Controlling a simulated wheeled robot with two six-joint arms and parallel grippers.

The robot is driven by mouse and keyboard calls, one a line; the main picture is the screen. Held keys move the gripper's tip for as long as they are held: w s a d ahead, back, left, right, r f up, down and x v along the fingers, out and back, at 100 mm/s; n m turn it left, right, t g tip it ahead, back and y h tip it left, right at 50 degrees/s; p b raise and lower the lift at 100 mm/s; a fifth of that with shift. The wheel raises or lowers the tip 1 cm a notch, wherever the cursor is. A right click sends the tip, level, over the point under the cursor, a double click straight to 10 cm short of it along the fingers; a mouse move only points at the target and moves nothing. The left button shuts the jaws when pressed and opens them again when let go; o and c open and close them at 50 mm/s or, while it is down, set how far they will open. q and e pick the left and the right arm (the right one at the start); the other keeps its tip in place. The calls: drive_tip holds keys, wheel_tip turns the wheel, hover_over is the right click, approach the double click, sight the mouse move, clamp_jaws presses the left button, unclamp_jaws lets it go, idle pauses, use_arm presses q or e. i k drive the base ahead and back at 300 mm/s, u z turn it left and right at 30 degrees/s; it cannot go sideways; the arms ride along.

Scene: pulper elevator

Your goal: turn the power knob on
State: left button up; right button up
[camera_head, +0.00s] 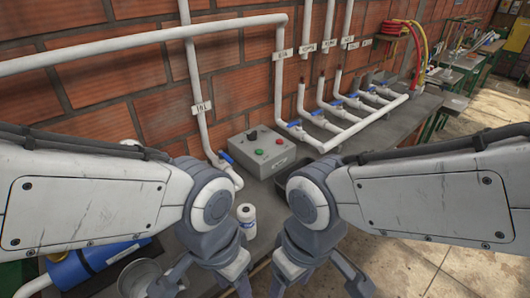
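A grey control box (243,156) sits on the bench against the brick wall, in the middle of the head view. A black knob (252,135) stands at the back of its top face. A green button (259,152) and a red button (280,141) are also on that face. The knob's pointing direction is too small to tell. My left gripper (208,284) hangs low in front of the box, fingers spread, apart from the knob. My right gripper (318,284) hangs low to the right, fingers also spread. Both are near the bottom edge, well away from the box.
A white bottle (246,219) stands between my grippers. White pipes with blue valves (295,124) run behind and right. A blue cylinder (85,270) lies at lower left. A vertical pipe (196,90) stands left of the box.

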sight(252, 136)
drive_tip(key=z, duration=1.3)
drive_tip(key=i, duration=2.5)
drive_tip(key=u, duration=3)
